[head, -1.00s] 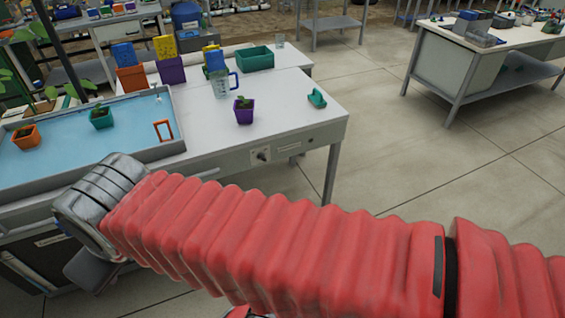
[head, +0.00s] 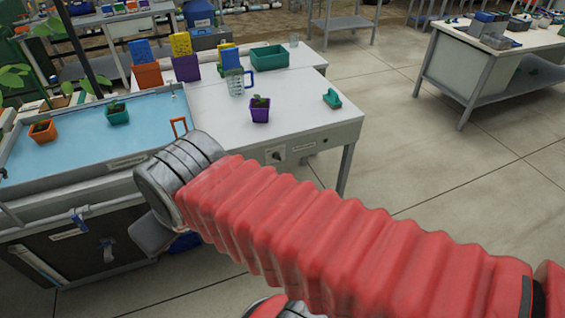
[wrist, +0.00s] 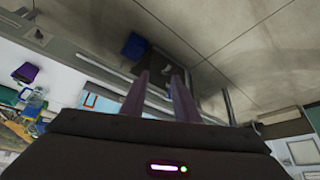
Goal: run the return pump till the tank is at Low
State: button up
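The rotary switch (head: 275,155) sits on a pale plate on the front of the white bench, with a label beside it. A switch-like knob also shows upper left in the wrist view (wrist: 38,36). The shallow tray (head: 90,182) at left has a light blue bottom; whether it holds water is unclear. No readable level mark shows. My gripper (wrist: 160,88) has its two fingers apart with nothing between them, clear of the bench front. Its fingers are hidden in the head view.
On the bench stand a purple pot (head: 260,110), a clear jug (head: 237,83), a green bin (head: 268,58) and a green object (head: 332,98). A blue object (head: 185,242) is low beneath the bench. Open floor (head: 430,170) lies right, before another table (head: 470,75).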

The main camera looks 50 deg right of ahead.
jog(key=shift+w, duration=0.1)
jog(key=w+d+f+n+t+h, duration=0.1)
jog(key=w+d+f+t+h, duration=0.15)
jog(key=w+d, duration=0.85)
jog(key=w+d+f+t+h, duration=0.1)
jog(key=w+d+f+h, duration=0.15)
jog(key=w+d, duration=0.9)
jog(key=w+d+f+t, duration=0.1)
jog(key=w+d+f, duration=0.15)
jog(key=d, duration=0.25)
jog(key=w+d+f, duration=0.1)
jog(key=d+f, duration=0.3)
jog(key=d, duration=0.1)
jog(key=s+d+f+n+t+h, duration=0.1)
jog(key=s+d+f+n+t, duration=0.15)
jog(key=d+f, duration=1.2)
jog(key=s+d+f+t+h, duration=0.2)
jog(key=s+d+f+h, duration=0.1)
jog(key=s+f, duration=1.1)
jog(key=shift+s+d+m+t, duration=0.25)
jog(key=shift+d+m+t, duration=0.15)
jog(key=shift+d, duration=0.15)
